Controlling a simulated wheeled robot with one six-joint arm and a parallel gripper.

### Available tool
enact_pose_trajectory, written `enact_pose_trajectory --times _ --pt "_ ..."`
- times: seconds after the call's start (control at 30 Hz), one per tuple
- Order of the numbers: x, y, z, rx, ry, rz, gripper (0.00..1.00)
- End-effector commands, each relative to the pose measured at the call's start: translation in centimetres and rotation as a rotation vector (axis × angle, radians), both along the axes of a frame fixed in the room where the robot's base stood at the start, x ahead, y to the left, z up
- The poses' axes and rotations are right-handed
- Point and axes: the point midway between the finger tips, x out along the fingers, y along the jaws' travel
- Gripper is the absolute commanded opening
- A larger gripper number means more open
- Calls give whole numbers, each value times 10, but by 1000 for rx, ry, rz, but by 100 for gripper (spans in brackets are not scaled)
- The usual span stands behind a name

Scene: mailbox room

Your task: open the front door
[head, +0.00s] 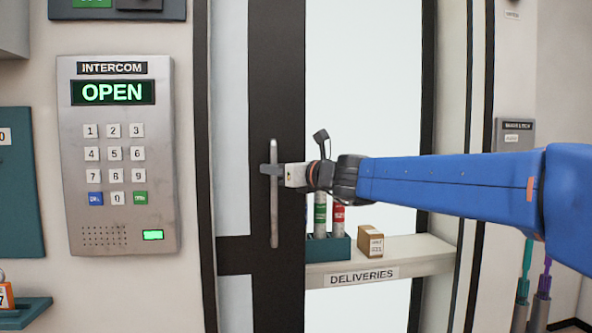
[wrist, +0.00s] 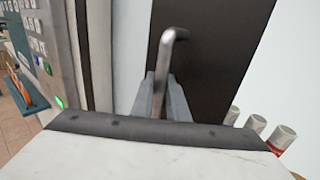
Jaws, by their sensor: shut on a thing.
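The front door (head: 276,100) has a dark frame with pale glass panes, and its dark stile also shows in the wrist view (wrist: 225,60). A vertical metal bar handle (head: 274,220) is mounted on the stile; its bent upper end shows in the wrist view (wrist: 174,36). My gripper (head: 271,171) reaches in from the right and is shut on the handle around its middle. In the wrist view the two grey fingers (wrist: 161,100) sit on either side of the bar. I cannot tell whether the door stands ajar.
An intercom (head: 119,205) on the wall left of the door reads OPEN, with a lit green light. A shelf marked DELIVERIES (head: 425,258) right of the handle holds a teal rack (head: 330,248) with tubes and a small box (head: 370,241), below my arm.

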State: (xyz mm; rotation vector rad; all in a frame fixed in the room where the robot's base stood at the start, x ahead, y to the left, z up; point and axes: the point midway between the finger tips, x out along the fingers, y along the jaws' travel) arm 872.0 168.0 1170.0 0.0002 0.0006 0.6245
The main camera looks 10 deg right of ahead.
Motion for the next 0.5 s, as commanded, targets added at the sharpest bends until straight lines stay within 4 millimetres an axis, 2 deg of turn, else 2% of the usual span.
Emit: enact_pose_trajectory --times 0.03,0.2,0.5 --pt "-1 10 -1 -1 1 4 0" --pt "-2 29 0 -1 0 2 0" --pt "-1 43 0 -1 -1 -1 0"
